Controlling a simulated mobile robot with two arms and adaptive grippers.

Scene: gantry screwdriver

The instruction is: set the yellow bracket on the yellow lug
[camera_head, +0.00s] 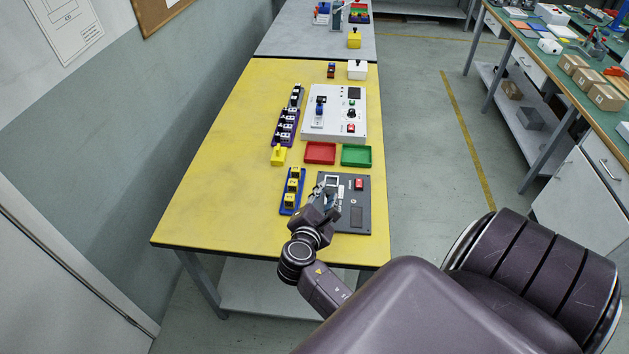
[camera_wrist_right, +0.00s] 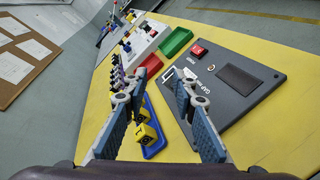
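My right gripper (camera_head: 325,196) is over the left part of a dark grey panel (camera_head: 356,220). In the right wrist view its two fingers (camera_wrist_right: 165,82) stand apart with nothing visible between them, so it is open. Several small yellow pieces (camera_head: 291,200) with dark marks sit in a row in a blue tray (camera_head: 284,212) left of the panel; they also show in the right wrist view (camera_wrist_right: 146,134). A yellow block (camera_head: 278,156) with a knob stands behind the tray. I cannot tell which yellow piece is the bracket or the lug. My left gripper is not in view.
The panel has a red switch (camera_head: 359,184) and a white square frame (camera_head: 332,181). Red (camera_head: 320,153) and green (camera_head: 356,156) trays lie behind it. Farther back are a white control box (camera_head: 346,129) and a purple rack (camera_head: 283,140). The yellow table's (camera_head: 215,205) front left is clear.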

